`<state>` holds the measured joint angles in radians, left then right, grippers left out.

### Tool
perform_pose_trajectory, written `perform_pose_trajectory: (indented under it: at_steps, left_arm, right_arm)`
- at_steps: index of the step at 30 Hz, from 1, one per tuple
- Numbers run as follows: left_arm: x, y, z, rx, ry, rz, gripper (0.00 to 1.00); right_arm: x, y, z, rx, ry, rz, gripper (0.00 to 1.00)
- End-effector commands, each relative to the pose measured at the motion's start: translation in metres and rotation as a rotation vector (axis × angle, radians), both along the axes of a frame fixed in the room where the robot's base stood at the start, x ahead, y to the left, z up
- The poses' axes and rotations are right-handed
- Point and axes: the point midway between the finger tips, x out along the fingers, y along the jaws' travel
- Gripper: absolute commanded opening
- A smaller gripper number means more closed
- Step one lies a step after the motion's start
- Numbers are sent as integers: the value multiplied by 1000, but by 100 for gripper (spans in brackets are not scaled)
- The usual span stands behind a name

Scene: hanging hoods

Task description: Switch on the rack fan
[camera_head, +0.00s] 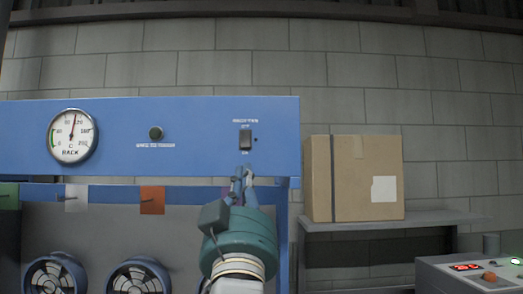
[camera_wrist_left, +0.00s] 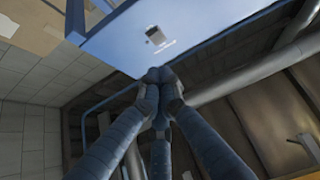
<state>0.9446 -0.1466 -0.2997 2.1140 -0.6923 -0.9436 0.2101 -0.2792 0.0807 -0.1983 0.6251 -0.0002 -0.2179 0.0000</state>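The rack fan switch (camera_head: 245,140) is a dark rocker on the right part of the blue rack panel (camera_head: 200,118), with small white lettering above and below it that is hard to read. A small dark dot, apparently an unlit lamp, sits just right of it. My left gripper (camera_head: 244,170) is just below the switch, its fingertips close together near the panel's lower edge. In the left wrist view the switch (camera_wrist_left: 155,36) shows beyond the fingertips (camera_wrist_left: 159,74), which meet with nothing visible between them. Whether they touch the panel cannot be told. My right gripper is out of view.
A cardboard box (camera_head: 355,178) stands on a shelf (camera_head: 390,222) at the right. A control box (camera_head: 472,276) is at the lower right.

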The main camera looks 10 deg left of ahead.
Motion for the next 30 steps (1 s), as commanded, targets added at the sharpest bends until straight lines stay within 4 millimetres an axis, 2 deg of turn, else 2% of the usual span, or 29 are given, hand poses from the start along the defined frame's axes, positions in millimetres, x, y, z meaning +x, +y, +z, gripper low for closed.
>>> perform_pose_trajectory:
  at_steps: [3, 10, 14, 17, 24, 30]
  left_arm:
    - [-7, 2, 6, -6, -16, 1, 0]
    - [-6, 1, 6, -6, -14, 0, 0]
    - [-2, 2, 10, -4, -13, 2, 0]
    - [6, 5, 18, -4, -13, 3, 0]
    - [44, 16, 51, -3, -12, 4, 0]
    - [76, 25, 72, -4, -10, 4, 0]
  right_arm:
    - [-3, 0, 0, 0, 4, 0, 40]
    - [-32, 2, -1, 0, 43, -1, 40]
    - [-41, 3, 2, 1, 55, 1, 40]
    - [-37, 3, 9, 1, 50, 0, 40]
    - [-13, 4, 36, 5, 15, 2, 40]
    - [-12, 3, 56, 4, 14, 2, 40]
